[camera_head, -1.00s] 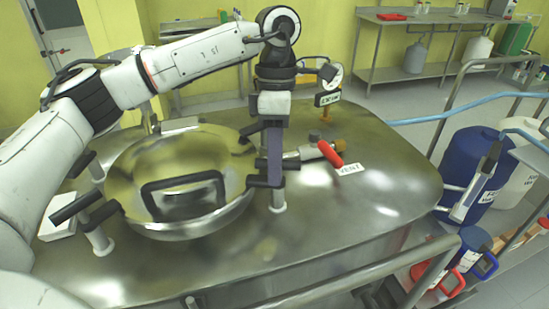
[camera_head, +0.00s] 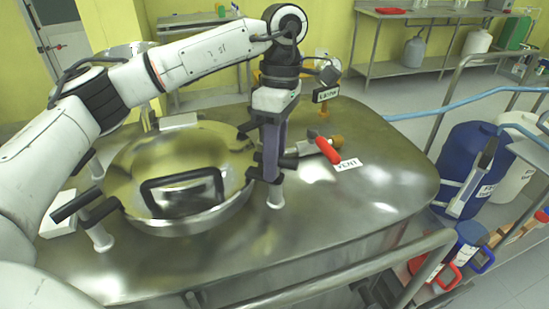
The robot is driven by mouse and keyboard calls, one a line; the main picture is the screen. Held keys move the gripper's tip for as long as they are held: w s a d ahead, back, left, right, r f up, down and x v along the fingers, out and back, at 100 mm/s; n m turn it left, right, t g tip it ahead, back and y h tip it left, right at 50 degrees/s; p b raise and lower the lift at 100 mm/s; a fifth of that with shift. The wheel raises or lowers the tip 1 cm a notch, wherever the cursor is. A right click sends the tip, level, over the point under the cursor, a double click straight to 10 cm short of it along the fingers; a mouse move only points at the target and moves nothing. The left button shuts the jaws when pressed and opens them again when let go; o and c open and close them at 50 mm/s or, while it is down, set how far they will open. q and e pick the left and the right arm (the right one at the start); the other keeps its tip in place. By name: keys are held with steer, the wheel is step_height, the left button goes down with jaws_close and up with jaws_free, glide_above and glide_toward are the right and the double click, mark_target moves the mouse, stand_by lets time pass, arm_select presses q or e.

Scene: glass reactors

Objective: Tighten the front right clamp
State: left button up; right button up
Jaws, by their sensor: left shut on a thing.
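The round metal lid (camera_head: 190,205) with a black bar handle (camera_head: 182,192) sits on the steel reactor top, with clamps around its rim. The front right clamp (camera_head: 276,193) is a dark handle on a pale upright post at the lid's right edge. My left gripper (camera_head: 266,172) comes down from above, its wrist slightly tilted, and is shut on this clamp's handle. The fingers hide part of the handle, so its exact angle is hard to read. The front left clamp (camera_head: 98,228) stands at the lid's left edge. My right gripper is out of view.
A red-handled valve (camera_head: 324,148) and a VENT label (camera_head: 348,165) lie just right of my left gripper. A small sign (camera_head: 326,95) stands behind. A metal railing (camera_head: 360,268) runs along the front right.

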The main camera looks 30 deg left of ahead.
arm_select(q)
steer(key=o, duration=0.9)
steer(key=shift+s+d+f, duration=0.1)
steer(key=shift+s, duration=0.25)
steer(key=shift+c, duration=0.2)
steer(key=shift+w+r, duration=0.15)
steer(key=shift+r, duration=0.05)
steer(key=shift+w+r, duration=0.1)
steer(key=shift+r, duration=0.2)
step_height(320, 180, up, 9)
steer(key=w+p, duration=0.1)
steer(key=p, duration=0.1)
steer(key=shift+w+a+r, duration=0.15)
steer(key=shift+w+a, duration=0.05)
steer(key=shift+w, duration=0.15)
